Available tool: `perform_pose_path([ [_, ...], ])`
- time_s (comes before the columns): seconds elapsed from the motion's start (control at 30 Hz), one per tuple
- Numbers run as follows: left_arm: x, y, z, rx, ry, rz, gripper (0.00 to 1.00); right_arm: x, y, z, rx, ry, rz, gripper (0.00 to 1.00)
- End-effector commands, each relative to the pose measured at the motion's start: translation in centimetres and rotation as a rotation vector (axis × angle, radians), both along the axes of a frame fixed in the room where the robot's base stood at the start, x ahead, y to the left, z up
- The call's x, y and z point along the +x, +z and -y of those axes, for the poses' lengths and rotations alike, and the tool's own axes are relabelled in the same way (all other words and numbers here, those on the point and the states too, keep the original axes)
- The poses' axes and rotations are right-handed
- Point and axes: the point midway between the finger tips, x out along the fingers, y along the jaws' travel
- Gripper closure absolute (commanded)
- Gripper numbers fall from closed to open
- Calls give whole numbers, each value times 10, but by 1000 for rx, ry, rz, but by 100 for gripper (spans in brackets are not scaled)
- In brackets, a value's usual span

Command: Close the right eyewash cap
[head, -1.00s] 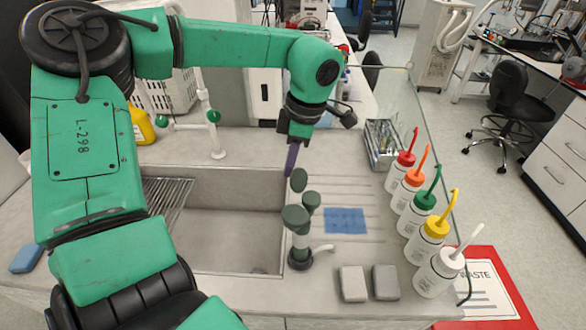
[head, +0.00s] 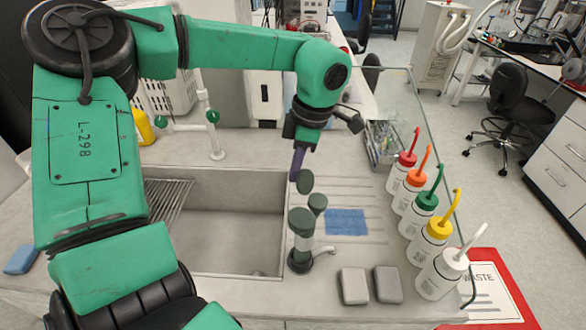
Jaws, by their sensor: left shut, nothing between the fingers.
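The eyewash (head: 302,245) stands on the counter at the right edge of the sink. It has two dark green heads, a nearer one (head: 301,220) and a farther one (head: 317,203). A raised dark green cap (head: 305,182) stands tilted up behind the heads. My left gripper (head: 294,178) reaches down from behind with its purple fingers shut and empty. The fingertips are at the cap's left edge; I cannot tell whether they touch it. My right gripper is not in view.
The sink (head: 225,225) lies left of the eyewash. A blue cloth (head: 346,222), two grey blocks (head: 354,286) and a row of wash bottles (head: 436,240) are to its right. A wire basket (head: 381,145) stands behind. A white tap (head: 215,130) rises behind the sink.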

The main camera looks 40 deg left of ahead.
Motion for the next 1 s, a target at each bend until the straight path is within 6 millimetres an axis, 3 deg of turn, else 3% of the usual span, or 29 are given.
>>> perform_pose_path([
  [1.0, 0, 7, 40, 0, 0, 0, 100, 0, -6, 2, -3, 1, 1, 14],
])
